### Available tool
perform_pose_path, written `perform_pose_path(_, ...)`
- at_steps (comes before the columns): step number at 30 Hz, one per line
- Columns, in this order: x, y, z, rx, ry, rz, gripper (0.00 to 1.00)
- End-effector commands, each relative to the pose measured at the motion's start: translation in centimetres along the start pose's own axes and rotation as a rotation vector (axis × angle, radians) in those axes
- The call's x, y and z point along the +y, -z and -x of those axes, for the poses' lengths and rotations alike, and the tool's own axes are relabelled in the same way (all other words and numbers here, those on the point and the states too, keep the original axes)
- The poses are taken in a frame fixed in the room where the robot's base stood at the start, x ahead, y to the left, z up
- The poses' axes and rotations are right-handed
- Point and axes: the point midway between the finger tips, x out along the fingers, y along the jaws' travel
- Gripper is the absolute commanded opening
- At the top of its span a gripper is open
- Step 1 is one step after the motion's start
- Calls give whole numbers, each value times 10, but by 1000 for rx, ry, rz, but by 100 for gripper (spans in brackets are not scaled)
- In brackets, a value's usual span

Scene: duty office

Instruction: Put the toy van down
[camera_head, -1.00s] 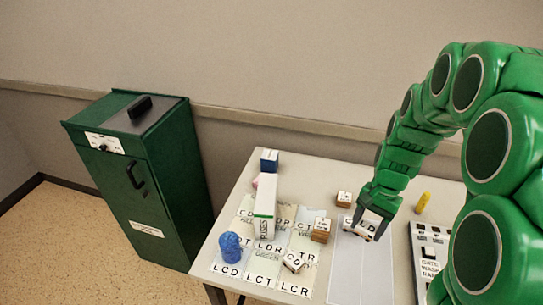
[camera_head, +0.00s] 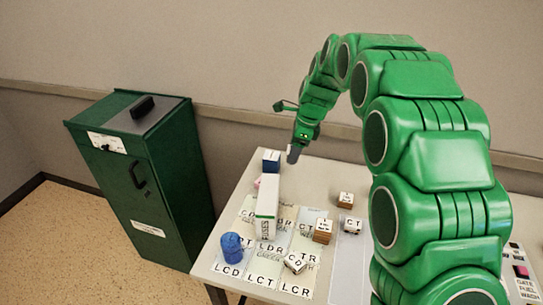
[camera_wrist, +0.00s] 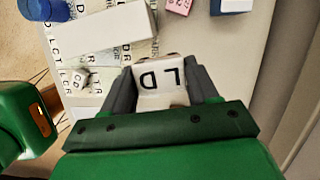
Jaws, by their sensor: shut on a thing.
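My gripper (camera_wrist: 163,84) is shut on a white block-like toy, taken to be the toy van (camera_wrist: 160,78), marked "LD" on its top in the wrist view. Dark fingers flank it left and right, and its lower end is partly hidden by my gripper. In the head view my gripper (camera_head: 293,153) hangs above the back of the table (camera_head: 330,175), just right of the blue box. The toy van is barely visible there at the fingertips.
A lettered card grid (camera_head: 262,281) covers the table's left front. On it are a white fuses box (camera_head: 266,215), a blue cylinder (camera_head: 230,248) and a white "CD" toy (camera_head: 295,263). A blue box (camera_head: 270,161) and pink block (camera_wrist: 177,6) stand behind.

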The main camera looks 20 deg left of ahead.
Motion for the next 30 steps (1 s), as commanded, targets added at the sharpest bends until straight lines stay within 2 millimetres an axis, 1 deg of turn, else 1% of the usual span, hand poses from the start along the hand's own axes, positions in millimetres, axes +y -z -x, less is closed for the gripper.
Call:
perform_pose_path(1, -4, -11, -1, 1, 7, -26, 29)
perform_pose_path(3, -9, -22, -1, 0, 17, -68, 29)
perform_pose_path(6, -15, -36, 1, 0, 29, -109, 29)
perform_pose_path(9, -18, -43, 2, 0, 36, -134, 29)
perform_pose_path(14, -25, -47, -2, 1, 37, -147, 29)
perform_pose_path(30, -75, -55, -30, 1, 37, -146, 29)
